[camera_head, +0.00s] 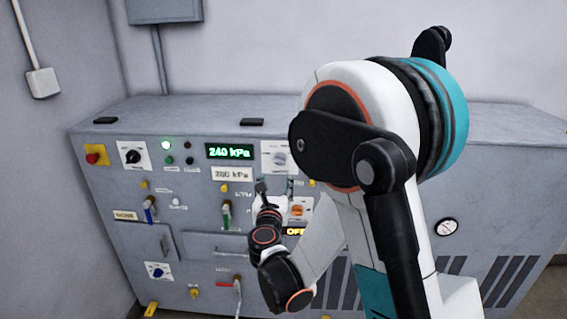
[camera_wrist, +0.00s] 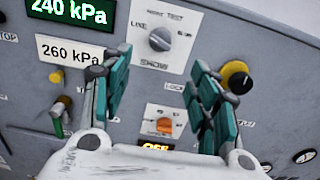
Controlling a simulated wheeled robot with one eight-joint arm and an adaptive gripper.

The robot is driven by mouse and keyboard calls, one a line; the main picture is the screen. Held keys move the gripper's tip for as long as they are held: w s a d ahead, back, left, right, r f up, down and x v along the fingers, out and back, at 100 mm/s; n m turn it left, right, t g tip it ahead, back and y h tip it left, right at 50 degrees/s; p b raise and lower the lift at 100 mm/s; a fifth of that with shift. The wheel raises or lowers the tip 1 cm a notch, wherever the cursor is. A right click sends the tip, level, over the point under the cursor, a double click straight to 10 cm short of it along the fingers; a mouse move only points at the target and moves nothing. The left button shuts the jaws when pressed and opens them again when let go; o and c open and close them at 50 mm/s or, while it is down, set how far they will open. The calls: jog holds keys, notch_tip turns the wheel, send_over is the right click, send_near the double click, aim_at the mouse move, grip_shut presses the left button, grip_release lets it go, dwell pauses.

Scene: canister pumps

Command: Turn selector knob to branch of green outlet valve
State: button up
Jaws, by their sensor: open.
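A grey selector knob (camera_wrist: 160,38) sits on a white plate marked with words including LINE and TEST; it also shows in the head view (camera_head: 278,159). The plate's lower word is too blurred to read. A valve with a green handle (camera_head: 226,214) is on the panel front, left of my gripper, its handle hanging roughly downward. My gripper (camera_wrist: 160,72) is open and empty, fingers apart, facing the panel below the knob. In the head view my gripper (camera_head: 276,188) is partly hidden by its own wrist and arm.
An orange switch (camera_wrist: 164,125) lies below the knob. A green display (camera_head: 229,152) reads 240 kPa; a label (camera_wrist: 68,50) reads 260 kPa. Blue (camera_head: 149,211) and red (camera_head: 224,283) valve handles and a black knob (camera_head: 132,157) are farther left.

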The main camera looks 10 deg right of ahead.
aim_at(279, 163)
jog(key=b+x, duration=0.2)
jog(key=x, duration=1.1)
jog(key=shift+w+d+f+b, duration=0.1)
jog(key=shift+w+b, duration=0.05)
jog(key=shift+b, duration=0.25)
jog(key=c, duration=1.1)
